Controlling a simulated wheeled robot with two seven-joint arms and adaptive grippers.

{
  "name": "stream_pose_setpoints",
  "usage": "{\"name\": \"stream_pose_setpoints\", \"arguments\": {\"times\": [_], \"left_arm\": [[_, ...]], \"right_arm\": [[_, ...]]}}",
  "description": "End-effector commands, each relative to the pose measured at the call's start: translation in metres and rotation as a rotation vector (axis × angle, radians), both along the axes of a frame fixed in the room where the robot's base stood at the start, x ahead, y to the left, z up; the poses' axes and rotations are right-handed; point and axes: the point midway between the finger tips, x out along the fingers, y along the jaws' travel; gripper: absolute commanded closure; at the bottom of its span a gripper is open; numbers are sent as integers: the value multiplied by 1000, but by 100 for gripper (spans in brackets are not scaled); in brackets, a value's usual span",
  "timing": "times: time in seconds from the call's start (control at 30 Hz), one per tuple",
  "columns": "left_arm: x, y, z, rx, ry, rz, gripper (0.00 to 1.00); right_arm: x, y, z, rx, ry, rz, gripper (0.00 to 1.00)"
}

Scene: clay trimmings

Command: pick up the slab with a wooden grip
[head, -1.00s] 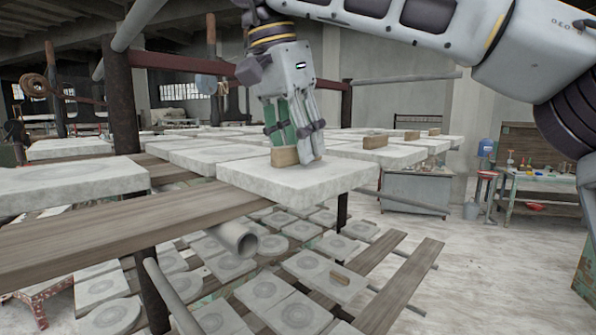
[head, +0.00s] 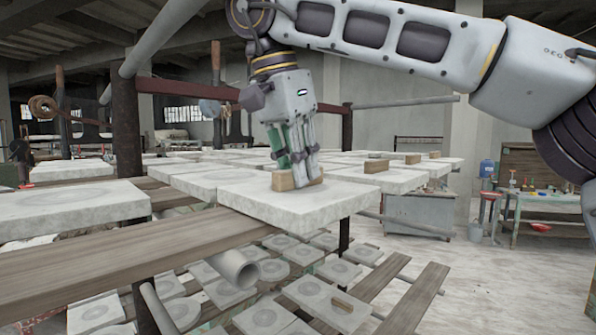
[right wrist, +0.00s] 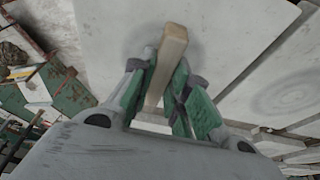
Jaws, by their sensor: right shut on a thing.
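A pale slab (head: 335,208) with a wooden grip (head: 283,181) lies at the front of the upper rack, over the end of a long plank. My right gripper (head: 299,180) comes down from above, its fingers shut on the wooden grip. In the right wrist view the grip (right wrist: 172,48) stands between the green-padded fingers (right wrist: 166,78), with the slab's pale face (right wrist: 108,40) behind it. The slab looks level and seems to touch the plank; I cannot tell whether it bears weight there. My left gripper is out of view.
Other pale slabs (head: 75,203) lie close behind and to the left, some with wooden grips (head: 376,165). The long plank (head: 120,255) and a pipe end (head: 238,268) are below. More slabs fill the lower level. A dark post (head: 126,140) stands left; open floor lies right.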

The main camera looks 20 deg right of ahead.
Motion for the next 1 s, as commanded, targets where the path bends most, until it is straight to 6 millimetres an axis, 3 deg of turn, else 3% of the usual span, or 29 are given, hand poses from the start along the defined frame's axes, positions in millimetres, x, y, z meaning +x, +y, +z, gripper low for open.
{"name": "stream_pose_setpoints", "arguments": {"times": [1.0], "left_arm": [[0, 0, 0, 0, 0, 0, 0]], "right_arm": [[-1, 0, 75, -2, -7, -5, 100]]}}
